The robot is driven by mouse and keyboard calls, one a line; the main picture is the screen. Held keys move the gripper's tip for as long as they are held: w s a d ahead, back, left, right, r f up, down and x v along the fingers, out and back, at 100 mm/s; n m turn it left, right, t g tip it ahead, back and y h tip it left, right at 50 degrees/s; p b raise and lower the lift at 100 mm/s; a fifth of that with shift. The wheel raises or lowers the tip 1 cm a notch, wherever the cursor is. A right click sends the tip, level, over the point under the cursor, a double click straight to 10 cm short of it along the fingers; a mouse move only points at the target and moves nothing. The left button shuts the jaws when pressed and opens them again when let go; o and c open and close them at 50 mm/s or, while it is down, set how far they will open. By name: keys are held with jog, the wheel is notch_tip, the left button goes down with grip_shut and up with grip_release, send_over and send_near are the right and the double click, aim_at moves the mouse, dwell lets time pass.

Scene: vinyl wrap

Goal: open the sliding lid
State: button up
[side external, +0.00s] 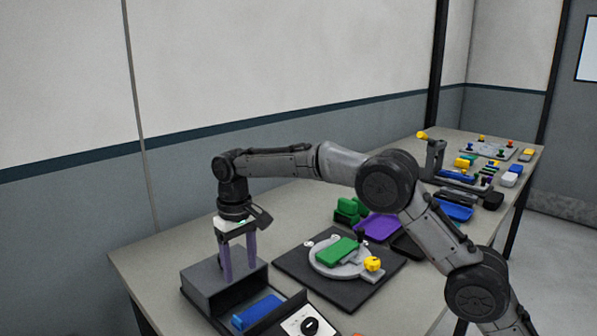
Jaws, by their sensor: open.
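A dark grey box (203,282) stands near the front left of the table, and its flat grey upper part looks like the sliding lid. My gripper (240,272) points straight down at this box, with its two purple fingers apart and nothing seen between them. The fingertips overlap the box's upper part in the side view. I cannot tell whether they touch it. A blue block (257,311) lies in the dark open tray section just in front of the box. Any handle on the lid is not clear.
A white panel with a black knob (310,325) is at the front. Right of the box, a dark base (290,262) carries a round plate with a green block (337,251) and yellow knob (372,264). A purple tray (382,228) and several small parts lie farther back.

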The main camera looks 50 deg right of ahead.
jog(key=s, duration=0.5)
notch_tip(320, 180, up, 14)
jog(key=s+d+r+t, duration=0.1)
jog(key=s+d+r, duration=0.4)
jog(key=s+r, duration=0.2)
jog(key=shift+d+r+m+t, duration=0.2)
jog(key=shift+r+m+t, duration=0.15)
jog(key=shift+r, duration=0.45)
jog(key=shift+s+r, duration=0.1)
jog(key=s+d+r+t, duration=0.1)
jog(key=s+d, duration=0.2)
jog(key=s, duration=0.4)
jog(key=s+d+r+t, duration=0.1)
jog(key=s+d, duration=0.1)
jog(key=s, duration=0.5)
jog(key=s+d+f+t, duration=0.1)
jog(key=s+f, duration=0.4)
jog(key=f, duration=0.4)
jog(key=s+d+f+t, duration=0.1)
jog(key=s+f, duration=0.5)
jog(key=f, duration=0.3)
jog(key=shift+s+f, duration=0.15)
jog(key=shift+f, duration=0.1)
